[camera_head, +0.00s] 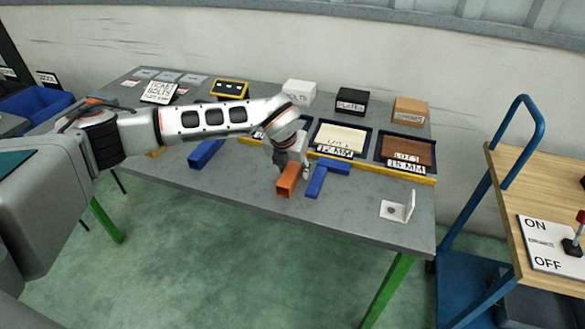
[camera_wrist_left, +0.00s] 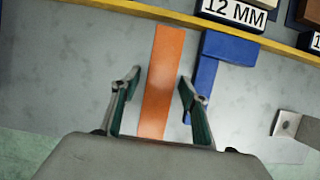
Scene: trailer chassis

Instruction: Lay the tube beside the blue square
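The orange tube (camera_head: 288,181) lies on the grey table, its open end facing the front edge. It also shows in the left wrist view (camera_wrist_left: 164,75), running lengthwise between my fingers. The blue square (camera_head: 318,179), an L-shaped piece, lies just right of the tube with a narrow gap; it also shows in the left wrist view (camera_wrist_left: 229,48). My left gripper (camera_head: 291,168) is over the tube. In the left wrist view its fingers (camera_wrist_left: 160,82) are apart, one on each side of the tube, with visible gaps. My right gripper is out of view.
Another blue piece (camera_head: 206,153) lies left on the table. A white angle bracket (camera_head: 398,208) stands at the right. Labelled trays (camera_head: 340,138) line the back behind a yellow strip (camera_head: 370,168). A blue-framed cart (camera_head: 515,170) stands right of the table.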

